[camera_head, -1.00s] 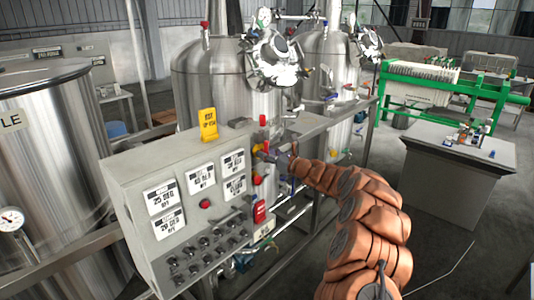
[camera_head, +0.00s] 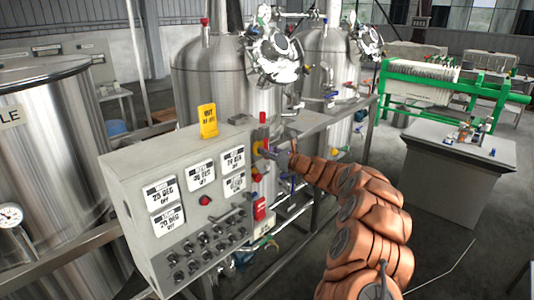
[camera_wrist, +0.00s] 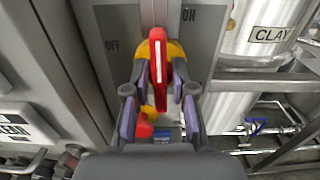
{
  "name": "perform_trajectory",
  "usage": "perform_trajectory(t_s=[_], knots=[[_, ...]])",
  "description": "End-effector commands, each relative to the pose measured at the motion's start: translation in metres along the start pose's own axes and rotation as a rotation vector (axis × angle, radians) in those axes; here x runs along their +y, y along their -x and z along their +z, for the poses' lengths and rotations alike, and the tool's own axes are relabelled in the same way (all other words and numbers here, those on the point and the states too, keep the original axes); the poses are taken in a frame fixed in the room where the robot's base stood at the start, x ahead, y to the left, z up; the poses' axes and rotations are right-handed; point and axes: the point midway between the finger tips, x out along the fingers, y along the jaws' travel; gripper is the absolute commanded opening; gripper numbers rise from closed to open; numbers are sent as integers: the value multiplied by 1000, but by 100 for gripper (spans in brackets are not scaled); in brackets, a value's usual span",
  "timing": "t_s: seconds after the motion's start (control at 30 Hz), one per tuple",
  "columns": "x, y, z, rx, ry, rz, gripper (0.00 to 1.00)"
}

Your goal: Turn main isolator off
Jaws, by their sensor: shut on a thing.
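The main isolator has a red handle (camera_wrist: 157,45) on a yellow base (camera_wrist: 176,50) in the wrist view. The handle stands upright in that picture, between an OFF label (camera_wrist: 112,45) on the left and an ON label (camera_wrist: 188,15) on the right. My gripper (camera_wrist: 158,78) has one finger on each side of the handle and is shut on it. In the head view my gripper (camera_head: 273,155) reaches the yellow base (camera_head: 259,148) on the right end of the grey control panel (camera_head: 130,170). The fingers and arm hide much of the handle there.
A red part (camera_wrist: 144,128) sits below the handle in the wrist view. A yellow tag (camera_head: 208,121) stands on the panel top. Steel tanks (camera_head: 215,85) stand behind. A steel frame (camera_head: 318,180) runs close to my arm.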

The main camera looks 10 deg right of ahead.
Motion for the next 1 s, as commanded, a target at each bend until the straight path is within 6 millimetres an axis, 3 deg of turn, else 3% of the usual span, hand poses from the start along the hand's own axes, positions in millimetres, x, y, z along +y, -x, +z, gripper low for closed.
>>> perform_trajectory(t_s=[0.47, 1.0], knots=[[1, 0, -7, -5, 301, -2, 0], [1, 1, -6, -5, 777, -5, 0]])
